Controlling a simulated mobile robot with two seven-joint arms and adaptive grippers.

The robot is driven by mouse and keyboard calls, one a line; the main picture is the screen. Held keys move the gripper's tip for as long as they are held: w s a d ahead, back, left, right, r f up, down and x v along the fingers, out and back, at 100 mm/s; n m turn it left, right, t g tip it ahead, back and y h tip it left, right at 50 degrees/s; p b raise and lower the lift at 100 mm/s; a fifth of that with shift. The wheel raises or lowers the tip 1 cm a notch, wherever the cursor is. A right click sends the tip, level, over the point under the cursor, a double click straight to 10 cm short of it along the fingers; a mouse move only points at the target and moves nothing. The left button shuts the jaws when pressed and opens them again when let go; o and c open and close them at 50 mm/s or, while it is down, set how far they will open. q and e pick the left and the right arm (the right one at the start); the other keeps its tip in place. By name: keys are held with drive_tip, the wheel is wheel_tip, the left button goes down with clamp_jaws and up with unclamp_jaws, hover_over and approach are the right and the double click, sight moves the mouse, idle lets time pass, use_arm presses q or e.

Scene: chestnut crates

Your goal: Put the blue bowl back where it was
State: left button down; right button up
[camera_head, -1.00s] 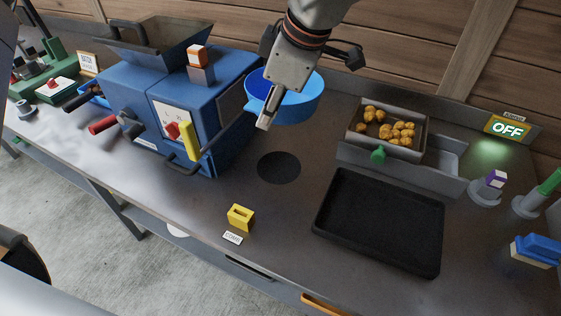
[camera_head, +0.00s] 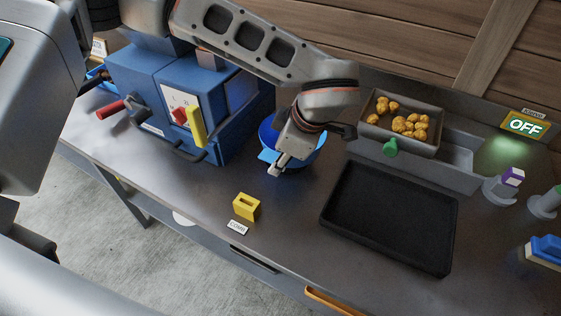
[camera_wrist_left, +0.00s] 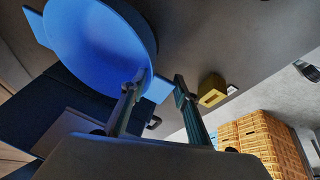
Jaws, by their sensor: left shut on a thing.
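The blue bowl (camera_head: 308,158) is at mid-bench in the head view, partly hidden behind my left gripper (camera_head: 278,165). My left gripper is shut on the bowl's flat side tab. In the left wrist view the bowl (camera_wrist_left: 95,45) fills the upper left, and its tab lies between the two fingers of the gripper (camera_wrist_left: 155,90). The round black spot seen earlier on the bench is now hidden behind the bowl and gripper. I cannot tell whether the bowl touches the bench. My right gripper is not in view.
A blue machine (camera_head: 225,105) with a yellow lever stands left of the bowl. A black tray (camera_head: 390,215) lies to the right, with a grey bin of chestnuts (camera_head: 425,148) behind it. A yellow block (camera_head: 246,207) sits in front. The bench between block and tray is clear.

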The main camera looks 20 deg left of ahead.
use_arm(q)
drive_tip(key=shift+f, duration=0.95)
drive_tip(key=c, duration=1.5)
unclamp_jaws()
drive_tip(key=shift+r, duration=0.15)
drive_tip(key=shift+p+v, duration=0.45)
drive_tip(key=shift+v, duration=5.5)
